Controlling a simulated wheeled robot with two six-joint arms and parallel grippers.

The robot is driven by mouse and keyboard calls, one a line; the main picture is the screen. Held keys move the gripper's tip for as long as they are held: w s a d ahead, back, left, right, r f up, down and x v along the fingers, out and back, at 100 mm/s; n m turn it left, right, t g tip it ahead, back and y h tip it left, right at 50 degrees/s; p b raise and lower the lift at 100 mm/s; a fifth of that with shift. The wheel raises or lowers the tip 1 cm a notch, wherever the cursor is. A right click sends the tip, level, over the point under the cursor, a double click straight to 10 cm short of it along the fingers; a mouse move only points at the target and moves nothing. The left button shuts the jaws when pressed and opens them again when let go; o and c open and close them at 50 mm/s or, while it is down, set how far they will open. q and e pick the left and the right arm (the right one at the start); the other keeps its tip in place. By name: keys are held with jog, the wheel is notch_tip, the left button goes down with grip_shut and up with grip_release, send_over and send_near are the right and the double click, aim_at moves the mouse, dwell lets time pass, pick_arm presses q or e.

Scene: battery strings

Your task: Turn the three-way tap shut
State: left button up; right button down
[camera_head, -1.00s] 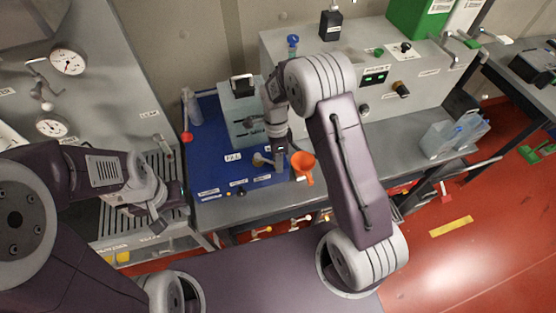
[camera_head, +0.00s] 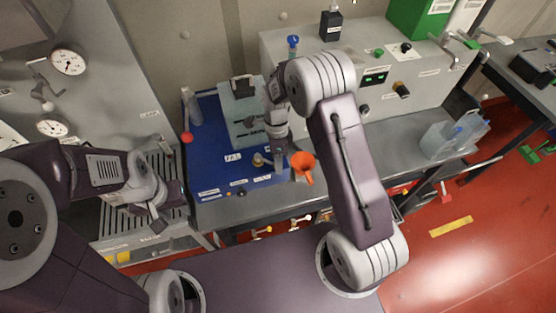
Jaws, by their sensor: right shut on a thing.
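The blue tray (camera_head: 212,168) lies on the grey bench, with white labels along its front. A small brass-coloured fitting (camera_head: 258,160) stands near its front right, beside my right gripper (camera_head: 279,163). My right gripper points down there and is shut on a small part, which appears to be the three-way tap's handle; the fingers hide most of it, so its angle cannot be told. My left gripper (camera_head: 168,208) is empty over the slatted grey surface at the left, well away from the tray, with its fingers apart.
An orange funnel (camera_head: 303,161) stands just right of my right gripper. A grey instrument box (camera_head: 430,80) fills the back right.

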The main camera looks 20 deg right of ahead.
jog(key=shift+s+a+r+m+p, duration=0.2)
jog(key=shift+s+a+m+p, duration=0.3)
jog(key=shift+m, duration=0.6)
jog(key=shift+s+a+f+m+t+y+p, duration=0.15)
jog(key=shift+s+a+m+y+p, duration=0.15)
jog(key=shift+a+m+p, duration=0.65)
jog(key=shift+s+a+r+m+t+y+p, duration=0.1)
jog(key=shift+s+a+m+t+y+p, duration=0.25)
jog(key=shift+m, duration=1.05)
jog(key=shift+s+a+f+m+y+p, duration=0.1)
jog(key=shift+s+a+m+p, duration=0.15)
jog(key=shift+a+m+p, duration=0.65)
jog(key=shift+d+m, duration=0.15)
jog(key=shift+m, duration=0.1)
jog(key=c, duration=1.1)
grip_release()
